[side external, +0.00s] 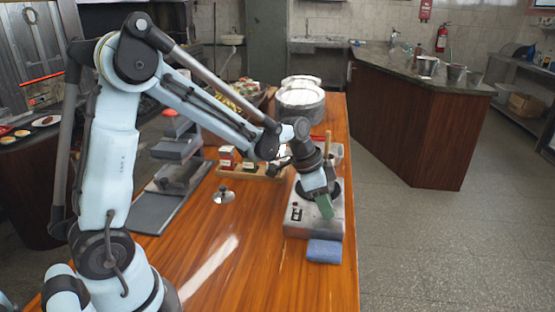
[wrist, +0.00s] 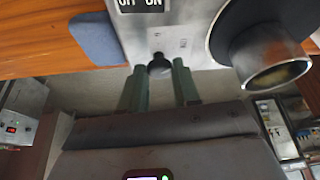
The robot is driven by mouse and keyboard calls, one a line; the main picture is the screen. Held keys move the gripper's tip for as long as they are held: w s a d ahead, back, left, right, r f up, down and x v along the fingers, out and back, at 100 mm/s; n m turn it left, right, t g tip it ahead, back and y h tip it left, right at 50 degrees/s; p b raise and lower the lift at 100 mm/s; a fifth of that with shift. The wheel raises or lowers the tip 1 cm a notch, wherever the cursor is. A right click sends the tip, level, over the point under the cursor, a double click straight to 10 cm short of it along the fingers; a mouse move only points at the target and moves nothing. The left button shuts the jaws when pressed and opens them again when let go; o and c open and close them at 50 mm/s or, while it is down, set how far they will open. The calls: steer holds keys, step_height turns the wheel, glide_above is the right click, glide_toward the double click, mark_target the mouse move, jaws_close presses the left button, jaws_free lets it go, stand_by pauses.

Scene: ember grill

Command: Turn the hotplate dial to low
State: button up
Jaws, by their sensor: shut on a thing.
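The hotplate (side external: 301,226) is a grey metal box on the wooden table, with an on/off label on its top. In the wrist view its metal face (wrist: 187,22) is at the top. The small dark dial (wrist: 159,66) sits between the two green fingers of my gripper (wrist: 159,70). My gripper is shut on the dial. In the side view my gripper (side external: 325,205) reaches down to the hotplate and hides the dial. The dial's setting cannot be read.
A blue sponge (side external: 324,251) lies at the hotplate's front edge and shows beside it in the wrist view (wrist: 94,38). A dark round part with a metal rim (wrist: 272,72) is right of the dial. A small metal lid (side external: 224,196) lies left on the table (side external: 200,265).

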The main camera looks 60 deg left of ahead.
steer(key=o, duration=1.1)
steer(key=shift+c, duration=0.2)
steer(key=shift+r, duration=0.1)
steer(key=v, duration=1.2)
steer(key=s+d+f+n+t+y, duration=0.1)
steer(key=s+n, duration=0.2)
steer(key=s, duration=0.2)
steer(key=s+d+f+n+t+y, duration=0.1)
steer(key=s+d+f+n+t, duration=0.1)
steer(key=s+n, duration=0.2)
steer(key=shift+s+f+n+t+y, duration=0.2)
steer(key=shift+s+n+t+y, duration=0.1)
steer(key=shift+s, duration=0.7)
